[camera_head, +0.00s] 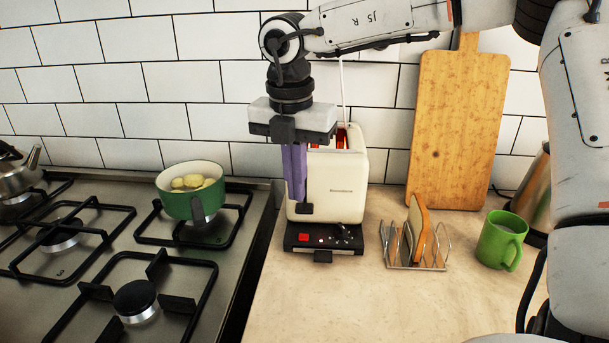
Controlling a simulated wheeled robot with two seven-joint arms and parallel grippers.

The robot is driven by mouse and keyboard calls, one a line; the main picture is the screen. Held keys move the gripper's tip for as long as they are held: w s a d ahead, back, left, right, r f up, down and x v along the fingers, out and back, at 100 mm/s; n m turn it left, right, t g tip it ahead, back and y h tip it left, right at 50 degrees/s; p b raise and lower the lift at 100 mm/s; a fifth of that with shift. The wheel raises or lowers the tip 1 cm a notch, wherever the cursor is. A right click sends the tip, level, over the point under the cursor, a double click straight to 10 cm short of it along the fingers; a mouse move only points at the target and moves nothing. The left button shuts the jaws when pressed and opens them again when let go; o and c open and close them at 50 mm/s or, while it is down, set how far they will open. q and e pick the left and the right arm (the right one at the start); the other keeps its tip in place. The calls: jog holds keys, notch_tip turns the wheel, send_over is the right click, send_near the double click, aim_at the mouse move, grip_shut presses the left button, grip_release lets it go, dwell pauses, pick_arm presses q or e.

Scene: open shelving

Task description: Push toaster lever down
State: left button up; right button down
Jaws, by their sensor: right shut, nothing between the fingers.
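A cream toaster (341,187) stands upright on the counter against the tiled wall. Its slots glow orange-red behind my gripper. Its black base (323,239) has a red button and small knobs at the front. A dark lever (304,208) shows low on the toaster's front left side, just below my fingertips. My right gripper (298,200) points straight down in front of the toaster, shut and empty, its purple fingers together. The fingertips overlap the lever in this view; I cannot tell for sure whether they touch it. My left gripper is not in view.
A gas stove (258,204) with a green pot (179,203) is to the left. A toast rack (438,255) holding bread, a green mug (501,241) and a leaning cutting board (457,133) are to the right. The front counter is clear.

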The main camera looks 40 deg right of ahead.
notch_tip(320, 180, up, 8)
jog(key=shift+s+a, duration=0.25)
jog(key=shift+a, duration=0.2)
